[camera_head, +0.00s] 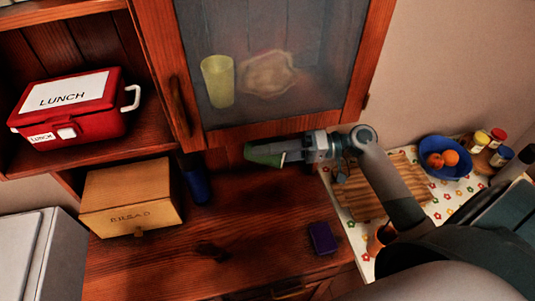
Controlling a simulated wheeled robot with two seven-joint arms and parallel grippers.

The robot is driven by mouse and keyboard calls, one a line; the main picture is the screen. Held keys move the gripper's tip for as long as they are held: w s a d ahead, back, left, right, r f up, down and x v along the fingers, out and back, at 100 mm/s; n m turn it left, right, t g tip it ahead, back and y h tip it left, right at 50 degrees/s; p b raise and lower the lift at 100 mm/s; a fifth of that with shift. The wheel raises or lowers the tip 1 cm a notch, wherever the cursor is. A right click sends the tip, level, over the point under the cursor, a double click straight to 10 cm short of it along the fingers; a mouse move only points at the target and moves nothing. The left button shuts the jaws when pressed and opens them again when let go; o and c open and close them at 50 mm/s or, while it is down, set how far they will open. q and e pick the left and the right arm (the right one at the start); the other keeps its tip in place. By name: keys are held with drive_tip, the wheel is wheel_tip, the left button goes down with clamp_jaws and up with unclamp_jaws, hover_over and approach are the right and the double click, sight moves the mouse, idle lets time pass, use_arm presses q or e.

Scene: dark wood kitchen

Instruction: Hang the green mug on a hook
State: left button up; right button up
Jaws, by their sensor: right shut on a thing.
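The green mug (263,154) is at the end of my right gripper (287,155), just below the bottom edge of the glass-door cabinet and above the wooden counter. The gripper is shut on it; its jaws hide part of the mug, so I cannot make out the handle. I cannot clearly see a hook. My left gripper is out of view.
A dark blue vessel (196,182) is left of the mug, beside the bread box (130,196). A red lunch box (72,106) sits on the shelf above. A purple box (322,238) lies on the counter. A blue fruit bowl (446,158) stands at right.

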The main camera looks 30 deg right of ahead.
drive_tip(key=o, duration=1.4)
drive_tip(key=shift+s+d+b, duration=0.25)
drive_tip(key=shift+d+b, duration=0.2)
drive_tip(key=shift+d, duration=0.1)
drive_tip(key=b+v, duration=0.7)
drive_tip(key=v, duration=0.9)
drive_tip(key=shift+d+r+b, duration=0.1)
drive_tip(key=shift+r+b, duration=0.1)
drive_tip(key=shift+b, duration=0.1)
